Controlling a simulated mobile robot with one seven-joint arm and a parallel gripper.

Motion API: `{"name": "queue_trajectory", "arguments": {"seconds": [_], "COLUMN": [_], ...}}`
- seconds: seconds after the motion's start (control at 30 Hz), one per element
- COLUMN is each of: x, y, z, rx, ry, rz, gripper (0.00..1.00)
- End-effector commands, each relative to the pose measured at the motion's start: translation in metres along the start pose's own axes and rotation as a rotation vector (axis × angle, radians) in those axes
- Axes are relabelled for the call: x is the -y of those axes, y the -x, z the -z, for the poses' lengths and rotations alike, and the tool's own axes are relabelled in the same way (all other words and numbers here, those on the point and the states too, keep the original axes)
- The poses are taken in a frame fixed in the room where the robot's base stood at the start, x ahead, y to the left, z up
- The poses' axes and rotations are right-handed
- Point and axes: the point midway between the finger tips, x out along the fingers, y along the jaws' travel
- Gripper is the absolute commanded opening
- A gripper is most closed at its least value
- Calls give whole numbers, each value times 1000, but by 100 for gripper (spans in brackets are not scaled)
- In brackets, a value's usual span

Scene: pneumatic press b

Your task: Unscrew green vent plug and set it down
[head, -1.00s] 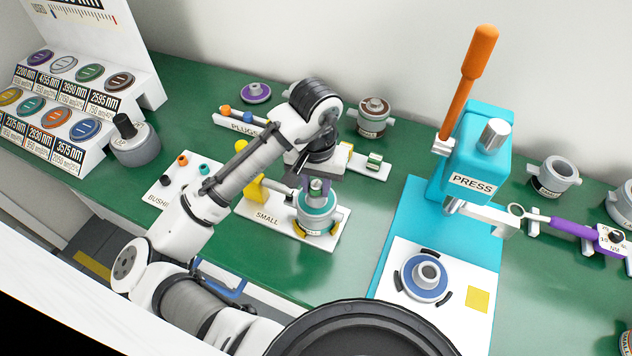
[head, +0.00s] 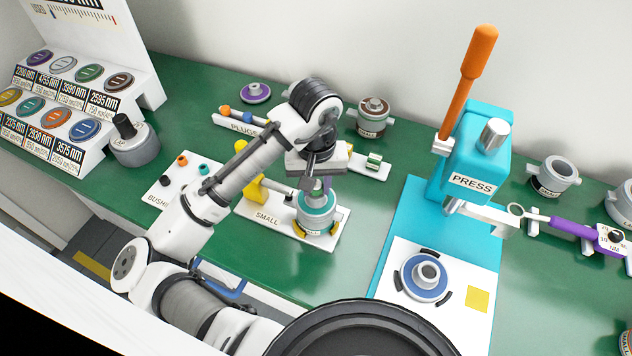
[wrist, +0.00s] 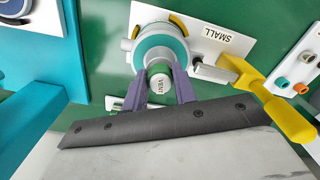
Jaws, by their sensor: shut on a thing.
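My gripper (wrist: 159,74) has its two purple fingers shut on the vent plug (wrist: 159,83), which shows a pale round top marked VENT in the wrist view. In the head view my gripper (head: 320,188) points down over the grey cylinder (head: 317,226) with a teal top ring, and a finger hides most of the plug. The cylinder also shows in the wrist view (wrist: 160,40). It stands upright on the white plate marked SMALL (head: 267,217). I cannot tell whether the plug is still in its thread.
A yellow-handled clamp (head: 256,185) stands left of the cylinder, close to my gripper in the wrist view (wrist: 262,85). The PLUGS rack (head: 233,122) lies behind my arm. The turquoise press (head: 468,150) stands to the right. Green bench between plate and press is clear.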

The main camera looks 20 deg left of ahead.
Motion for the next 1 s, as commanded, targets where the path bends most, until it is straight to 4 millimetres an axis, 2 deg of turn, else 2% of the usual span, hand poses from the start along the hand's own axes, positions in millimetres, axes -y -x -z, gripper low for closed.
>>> {"name": "queue_trajectory", "arguments": {"seconds": [0.27,0.5,0.77,1.0], "x": [0,0,0,-1], "y": [0,0,0,0], "z": [0,0,0,0], "rx": [1,1,1,1], "ry": [19,159,170,311], "rz": [1,1,1,1], "gripper": [15,15,15,15]}}
